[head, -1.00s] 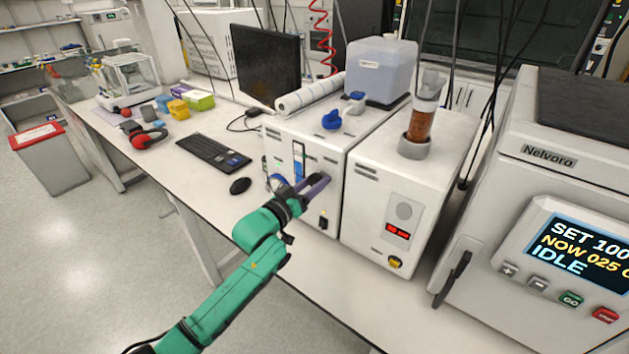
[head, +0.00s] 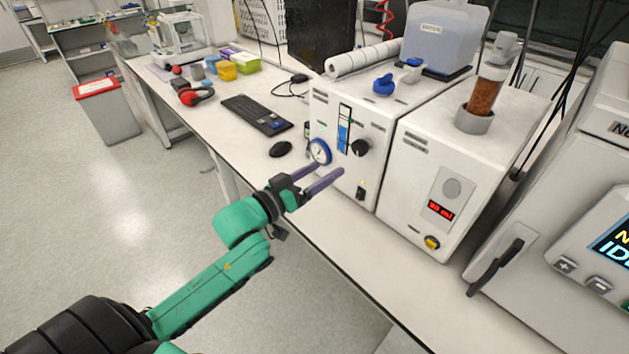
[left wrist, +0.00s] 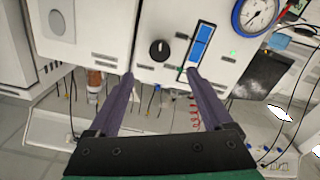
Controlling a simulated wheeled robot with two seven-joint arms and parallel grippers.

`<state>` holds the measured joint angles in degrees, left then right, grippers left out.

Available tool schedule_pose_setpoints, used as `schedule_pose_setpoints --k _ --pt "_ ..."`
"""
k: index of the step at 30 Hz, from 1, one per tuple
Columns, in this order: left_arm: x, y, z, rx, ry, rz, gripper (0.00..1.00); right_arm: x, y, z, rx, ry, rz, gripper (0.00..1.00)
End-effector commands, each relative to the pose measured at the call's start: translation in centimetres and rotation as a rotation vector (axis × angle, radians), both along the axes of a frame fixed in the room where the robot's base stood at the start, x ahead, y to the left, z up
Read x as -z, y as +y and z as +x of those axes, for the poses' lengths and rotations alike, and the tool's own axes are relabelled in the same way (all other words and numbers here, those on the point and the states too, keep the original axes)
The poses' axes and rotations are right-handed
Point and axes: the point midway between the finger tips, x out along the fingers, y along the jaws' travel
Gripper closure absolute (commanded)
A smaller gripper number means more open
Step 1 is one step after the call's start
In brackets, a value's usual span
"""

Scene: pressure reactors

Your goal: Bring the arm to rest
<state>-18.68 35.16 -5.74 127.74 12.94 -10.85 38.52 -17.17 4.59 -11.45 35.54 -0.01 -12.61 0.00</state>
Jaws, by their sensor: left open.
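My left arm, green with a dark wrist, comes in from the lower left of the head view. My left gripper (head: 324,173) is open, with two purple fingers and nothing between them. It hangs in front of the white unit (head: 375,100), short of its front panel and below the black knob (head: 360,148). In the left wrist view the open fingers (left wrist: 160,78) point at the panel, and the knob (left wrist: 159,49) shows clear between and beyond the tips. My right gripper is not in view.
The panel also carries a round gauge (head: 320,151) and a blue column (head: 343,137). A second white unit (head: 440,185) with a red display stands to the right, then a large device with a black handle (head: 497,267). A mouse (head: 281,149) and keyboard (head: 257,115) lie left. Open floor is at left.

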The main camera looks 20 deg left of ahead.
Motion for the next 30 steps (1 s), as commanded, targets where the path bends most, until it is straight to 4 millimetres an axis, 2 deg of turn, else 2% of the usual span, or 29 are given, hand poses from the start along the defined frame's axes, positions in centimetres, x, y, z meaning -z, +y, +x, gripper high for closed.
schedule_pose_setpoints --k 3,6,20,23,26,27,30 --pt "0.2 0.6 -1.5 0.0 0.002 0.001 0.16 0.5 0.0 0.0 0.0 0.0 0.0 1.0" --pt "0.0 0.8 -1.9 0.0 0.0 0.0 0.16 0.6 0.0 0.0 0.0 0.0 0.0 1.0" --pt "0.1 0.8 -2.0 -0.003 0.005 0.003 0.16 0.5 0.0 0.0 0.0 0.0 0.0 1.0" --pt "2.2 1.0 -2.2 -0.041 0.076 0.054 0.16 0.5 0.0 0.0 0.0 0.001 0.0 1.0" --pt "6.9 1.6 -3.6 -0.105 0.254 0.184 0.16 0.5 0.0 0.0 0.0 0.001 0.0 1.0" --pt "8.9 1.9 -4.6 -0.124 0.339 0.243 0.16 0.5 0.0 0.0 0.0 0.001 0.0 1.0" --pt "13.2 2.4 -7.6 -0.138 0.54 0.377 0.16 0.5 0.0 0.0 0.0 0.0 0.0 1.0"
